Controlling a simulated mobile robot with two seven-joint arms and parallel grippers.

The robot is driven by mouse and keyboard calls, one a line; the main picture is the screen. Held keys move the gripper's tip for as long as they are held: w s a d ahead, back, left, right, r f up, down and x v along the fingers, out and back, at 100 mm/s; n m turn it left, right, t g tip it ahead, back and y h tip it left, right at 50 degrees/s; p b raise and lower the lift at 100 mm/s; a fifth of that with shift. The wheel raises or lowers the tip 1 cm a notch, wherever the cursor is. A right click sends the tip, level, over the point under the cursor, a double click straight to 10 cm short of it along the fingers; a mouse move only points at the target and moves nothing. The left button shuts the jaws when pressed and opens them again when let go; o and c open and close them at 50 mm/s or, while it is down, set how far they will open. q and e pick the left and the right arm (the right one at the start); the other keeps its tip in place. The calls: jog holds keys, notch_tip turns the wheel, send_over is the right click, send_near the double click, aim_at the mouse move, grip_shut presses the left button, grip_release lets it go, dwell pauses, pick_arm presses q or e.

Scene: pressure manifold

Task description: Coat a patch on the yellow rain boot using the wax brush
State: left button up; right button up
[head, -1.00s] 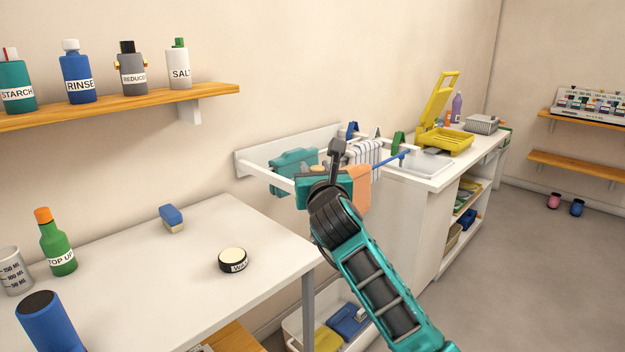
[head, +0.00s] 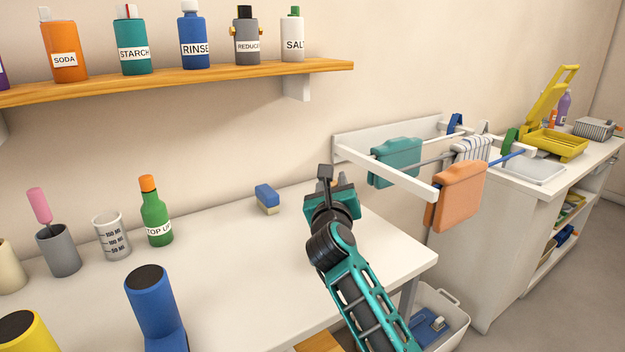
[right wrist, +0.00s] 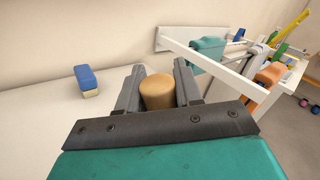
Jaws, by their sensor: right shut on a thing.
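A yellow rain boot (head: 18,332) stands at the bottom left of the head view; its dark opening faces up and its lower part is cut off. My right gripper (head: 325,178) is above the white table, away from the boot. In the right wrist view its fingers are closed around a tan round handle (right wrist: 158,92), which seems to be the wax brush. The brush's far end is hidden. The wax tin cannot be seen now. My left gripper is out of view.
A blue boot (head: 155,300), a green bottle (head: 156,218), a beaker (head: 112,235) and a grey cup (head: 60,252) stand on the table's left side. A blue sponge (head: 267,198) lies behind. A drying rack (head: 405,178) with hanging cloths juts out at right.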

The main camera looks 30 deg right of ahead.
jog(key=f+b, duration=0.5)
jog(key=shift+w+a, duration=0.2)
jog(key=shift+f+b, duration=0.25)
jog(key=shift+b, duration=0.35)
jog(key=shift+f+b, duration=0.4)
jog(key=shift+b, duration=0.1)
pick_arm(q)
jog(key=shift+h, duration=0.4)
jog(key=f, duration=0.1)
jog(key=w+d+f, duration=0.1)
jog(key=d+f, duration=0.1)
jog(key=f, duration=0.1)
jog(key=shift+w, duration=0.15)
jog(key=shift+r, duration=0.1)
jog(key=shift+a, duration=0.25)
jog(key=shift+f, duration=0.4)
pick_arm(e)
jog(key=shift+f, duration=0.4)
